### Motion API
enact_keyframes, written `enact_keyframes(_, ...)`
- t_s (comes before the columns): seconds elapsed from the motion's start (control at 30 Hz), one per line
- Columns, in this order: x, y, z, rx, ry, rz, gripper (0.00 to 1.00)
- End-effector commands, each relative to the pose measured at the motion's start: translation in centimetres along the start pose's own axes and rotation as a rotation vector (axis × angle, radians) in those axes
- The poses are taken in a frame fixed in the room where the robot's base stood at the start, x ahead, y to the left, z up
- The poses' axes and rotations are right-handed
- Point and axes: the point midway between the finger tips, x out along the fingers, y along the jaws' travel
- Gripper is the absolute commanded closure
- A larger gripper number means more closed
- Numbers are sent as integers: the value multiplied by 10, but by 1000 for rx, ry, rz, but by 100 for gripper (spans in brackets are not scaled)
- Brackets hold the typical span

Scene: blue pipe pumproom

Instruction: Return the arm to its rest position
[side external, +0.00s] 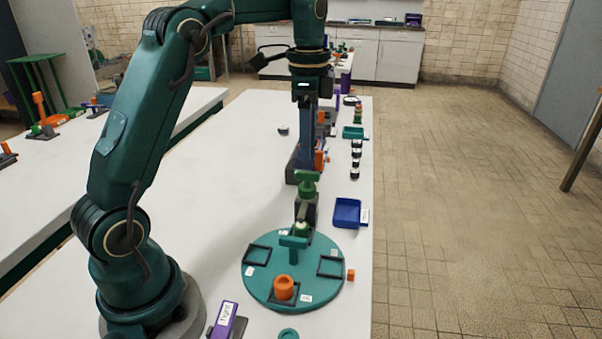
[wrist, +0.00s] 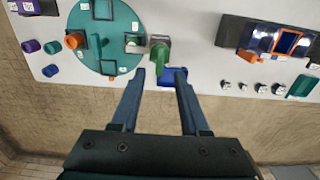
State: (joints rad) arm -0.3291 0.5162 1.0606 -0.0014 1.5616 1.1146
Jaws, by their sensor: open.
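My gripper (side external: 308,165) hangs downward above the white table in the side view, with its arm bent over from the left. In the wrist view its two blue fingers (wrist: 160,72) are spread apart with nothing held between them. A green-topped part (side external: 307,184) on a dark block stands just below the fingers in the side view. It also shows just beyond the fingertips in the wrist view (wrist: 159,50). Whether the fingers touch it cannot be told.
A teal round plate (side external: 258,285) with square frames and an orange ring piece (side external: 284,288) lies in front. A blue tray (side external: 347,212), several small dark-and-white pieces (side external: 355,160) and a teal tray (side external: 353,132) line the right edge. The table's left middle is largely clear.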

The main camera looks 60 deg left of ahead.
Motion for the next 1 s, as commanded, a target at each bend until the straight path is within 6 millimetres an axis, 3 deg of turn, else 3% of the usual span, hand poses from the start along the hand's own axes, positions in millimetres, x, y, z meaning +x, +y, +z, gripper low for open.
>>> enact_keyframes(0.17,-1,1,-1,5,1,-2,55)
enact_keyframes(0.27,-15,5,-6,23,21,-40,55)
enact_keyframes(0.43,-48,38,-8,72,60,-109,55)
enact_keyframes(0.6,-67,83,-3,23,123,-180,55)
enact_keyframes(0.83,-62,140,14,-148,239,-245,55)
enact_keyframes(1.0,-37,174,29,-333,342,-258,55)
